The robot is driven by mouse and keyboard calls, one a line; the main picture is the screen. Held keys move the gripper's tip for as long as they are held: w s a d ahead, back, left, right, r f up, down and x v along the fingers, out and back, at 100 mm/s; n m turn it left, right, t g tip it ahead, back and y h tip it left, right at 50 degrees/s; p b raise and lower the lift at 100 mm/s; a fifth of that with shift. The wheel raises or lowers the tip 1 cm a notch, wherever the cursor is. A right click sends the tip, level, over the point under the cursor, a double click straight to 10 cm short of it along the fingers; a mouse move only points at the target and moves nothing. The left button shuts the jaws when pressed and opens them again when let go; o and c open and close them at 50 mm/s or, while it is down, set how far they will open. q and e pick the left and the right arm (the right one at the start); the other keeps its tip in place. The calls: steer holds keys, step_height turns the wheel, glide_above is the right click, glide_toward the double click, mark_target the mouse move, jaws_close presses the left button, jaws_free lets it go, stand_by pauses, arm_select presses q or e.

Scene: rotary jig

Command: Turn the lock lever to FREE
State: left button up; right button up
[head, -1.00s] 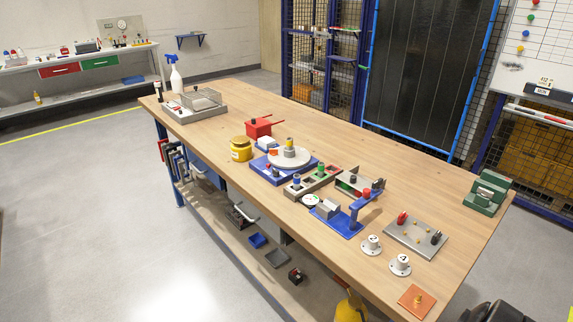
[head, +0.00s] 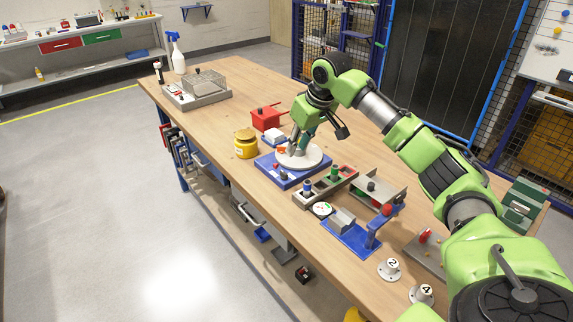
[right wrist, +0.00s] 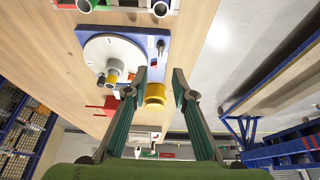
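The rotary jig is a blue base (head: 268,172) with a light grey disc (head: 312,160) on top, near the table's middle. In the right wrist view, the disc (right wrist: 95,47) bears a grey cylinder and a yellow-topped piece. A small dark upright part (head: 283,177) stands at the base's near corner, with a bit of red beside it; it also shows in the right wrist view (right wrist: 160,46). I cannot read any FREE marking or the lever's setting. My right gripper (right wrist: 159,74) is open and empty, pointing down over the jig. My left gripper is out of view.
A yellow jar (head: 246,147) and a red box (head: 266,119) stand left of and behind the jig. A holder with coloured pegs (head: 314,191) and a blue fixture (head: 351,238) stand to the right.

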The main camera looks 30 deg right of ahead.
steer(key=f, duration=0.2)
steer(key=p, duration=0.1)
glide_above(285, 173)
steer(key=s, duration=0.2)
steer(key=f, duration=0.6)
steer(key=shift+s+f, duration=0.15)
steer(key=shift+s, duration=0.05)
steer(key=x, duration=0.3)
steer(key=shift+w+f, duration=0.15)
steer(key=shift+f, duration=0.05)
steer(key=shift+w+f+p, duration=0.1)
steer(key=shift+f+p, duration=0.15)
steer(key=shift+p, duration=0.05)
steer(key=shift+f, duration=0.2)
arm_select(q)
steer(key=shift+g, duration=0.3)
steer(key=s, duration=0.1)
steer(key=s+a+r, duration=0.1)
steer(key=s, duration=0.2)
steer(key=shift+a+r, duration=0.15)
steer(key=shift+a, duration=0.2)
arm_select(e)
jaws_close()
